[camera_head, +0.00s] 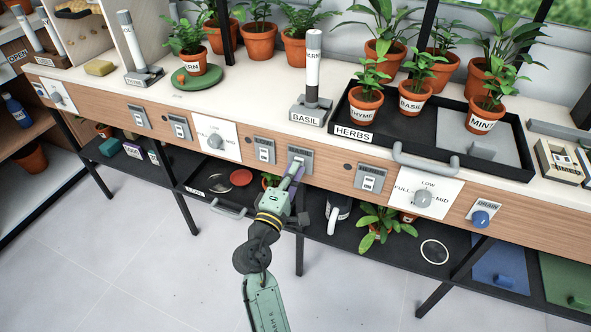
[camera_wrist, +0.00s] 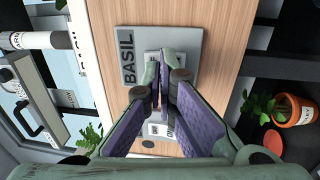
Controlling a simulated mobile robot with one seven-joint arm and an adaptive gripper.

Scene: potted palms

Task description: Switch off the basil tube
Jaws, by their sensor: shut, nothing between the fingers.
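The basil tube (camera_head: 312,65) stands upright, white with a grey top, in a grey base labelled BASIL (camera_head: 307,117) on the counter. I cannot tell whether it is lit. A grey switch plate (camera_head: 300,156) is on the wooden front panel below it. In the wrist view the plate (camera_wrist: 192,45) reads BASIL and its white rocker is partly hidden behind my fingers. My gripper (camera_head: 297,171) is shut and empty, its tips right in front of the rocker. It also shows in the wrist view (camera_wrist: 163,84). I cannot tell whether the tips touch the switch.
Similar switch plates sit on both sides, at left (camera_head: 264,150) and right (camera_head: 370,178). Knobs (camera_head: 423,198) are farther along the panel. A black herb tray (camera_head: 350,133) holds pots above. A shelf with plants (camera_head: 380,222) lies below. The floor in front is clear.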

